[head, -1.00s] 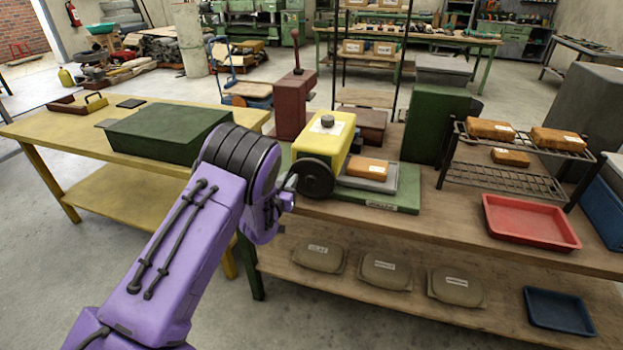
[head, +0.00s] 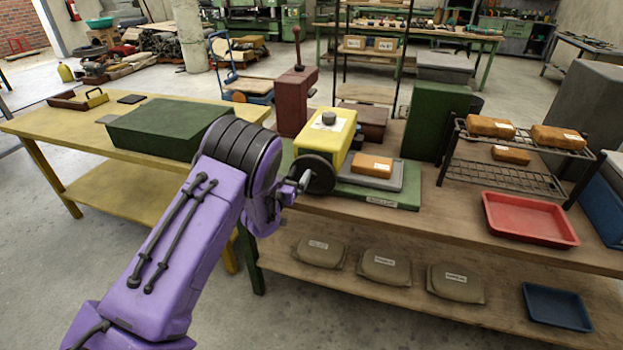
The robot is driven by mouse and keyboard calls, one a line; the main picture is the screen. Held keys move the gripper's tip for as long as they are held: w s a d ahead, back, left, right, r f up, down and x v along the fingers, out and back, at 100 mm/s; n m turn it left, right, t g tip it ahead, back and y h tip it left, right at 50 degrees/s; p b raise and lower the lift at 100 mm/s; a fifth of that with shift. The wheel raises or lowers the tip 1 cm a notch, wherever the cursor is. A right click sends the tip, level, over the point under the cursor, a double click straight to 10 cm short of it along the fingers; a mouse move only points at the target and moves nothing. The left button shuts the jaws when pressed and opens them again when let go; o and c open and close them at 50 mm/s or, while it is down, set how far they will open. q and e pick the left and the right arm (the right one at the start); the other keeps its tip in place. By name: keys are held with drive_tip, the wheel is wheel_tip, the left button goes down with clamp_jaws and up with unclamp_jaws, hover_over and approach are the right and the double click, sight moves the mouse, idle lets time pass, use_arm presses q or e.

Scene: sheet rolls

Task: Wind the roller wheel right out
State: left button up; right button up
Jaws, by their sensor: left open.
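The roller wheel (head: 317,174) is a dark disc on the front left of a yellow machine (head: 325,139) with a black knob on top. The machine stands on a green base (head: 378,199) on the wooden bench. An orange-brown labelled block (head: 371,166) lies on a grey plate (head: 393,181) to its right. My left gripper (head: 304,181) is at the wheel's left front side, its jaws open and small in view. My purple arm hides part of it. I cannot tell whether the jaws touch the wheel. My right gripper is not in view.
A dark red box with a lever (head: 292,101) stands behind the machine. A wire rack (head: 515,165) with orange blocks and a red tray (head: 529,219) are to the right. A green box (head: 168,130) lies on the yellow table at left. Labelled sacks (head: 385,267) lie on the lower shelf.

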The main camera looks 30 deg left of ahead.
use_arm(q)
drive_tip(key=p+v, duration=0.1)
drive_tip(key=v, duration=0.8)
drive_tip(key=shift+p, duration=0.3)
